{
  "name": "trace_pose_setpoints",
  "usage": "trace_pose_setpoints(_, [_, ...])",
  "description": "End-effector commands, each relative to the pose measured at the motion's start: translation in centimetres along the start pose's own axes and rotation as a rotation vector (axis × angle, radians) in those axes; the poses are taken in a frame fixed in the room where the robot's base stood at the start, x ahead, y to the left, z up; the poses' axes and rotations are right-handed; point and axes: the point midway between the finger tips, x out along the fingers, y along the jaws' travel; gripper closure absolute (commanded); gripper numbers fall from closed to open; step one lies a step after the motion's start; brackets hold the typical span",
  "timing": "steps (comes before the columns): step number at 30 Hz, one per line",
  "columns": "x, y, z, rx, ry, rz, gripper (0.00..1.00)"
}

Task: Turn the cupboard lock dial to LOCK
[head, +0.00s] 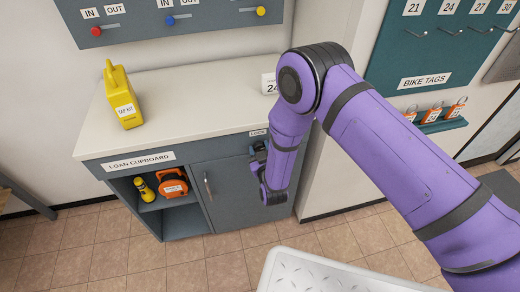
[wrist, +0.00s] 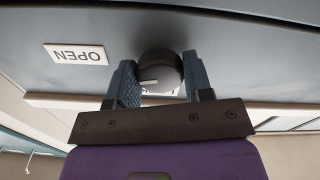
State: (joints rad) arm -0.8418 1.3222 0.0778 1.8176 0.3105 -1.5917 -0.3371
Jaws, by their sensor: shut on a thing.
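The lock dial (wrist: 161,70) is a dark round knob with a white pointer line, in the wrist view. The line lies nearly level in the picture, towards the left. A white OPEN label (wrist: 75,54), upside down in that view, is to the left of the dial. My gripper (wrist: 161,82) is shut on the dial, one finger on each side. In the head view my gripper (head: 258,156) is at the cupboard front (head: 230,184), below a partly readable LOCK label (head: 258,132). The dial is hidden there by my gripper and arm.
The closed cupboard door has a vertical handle (head: 208,187). Left of it, open shelves hold a yellow torch (head: 144,189) and an orange item (head: 172,184). A yellow tap kit (head: 122,100) stands on the counter (head: 185,105). A pale ridged surface (head: 320,272) is at the bottom.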

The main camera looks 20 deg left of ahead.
Motion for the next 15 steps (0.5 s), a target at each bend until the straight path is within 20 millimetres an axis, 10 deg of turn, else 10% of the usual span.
trace_pose_setpoints(15, [-0.07,-0.15,-0.02,-0.493,0.002,-0.003,0.77])
